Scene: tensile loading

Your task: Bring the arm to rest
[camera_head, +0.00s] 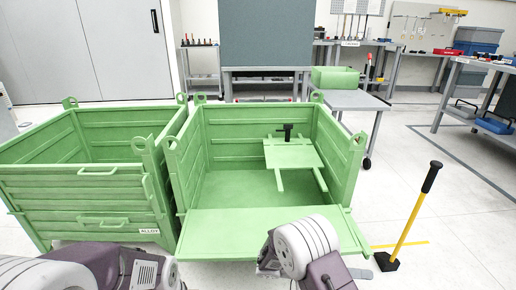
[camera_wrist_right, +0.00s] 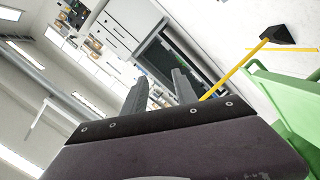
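My right arm comes up from the bottom of the head view, and part of my right gripper (camera_head: 268,262) shows there, just in front of the lowered front flap of the green crate (camera_head: 250,222). In the right wrist view the two dark fingers of my right gripper (camera_wrist_right: 158,88) stand apart with nothing between them. My left arm (camera_head: 110,268) is folded at the bottom left of the head view, below the left green crate (camera_head: 90,212). The left gripper's fingers do not show.
A small green platform (camera_head: 290,156) with a black handle stands inside the open crate. A yellow pole with a black grip (camera_head: 410,222) stands on the floor at the right. A grey table (camera_head: 352,100) with a green bin (camera_head: 335,78) is behind. The floor at right is mostly free.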

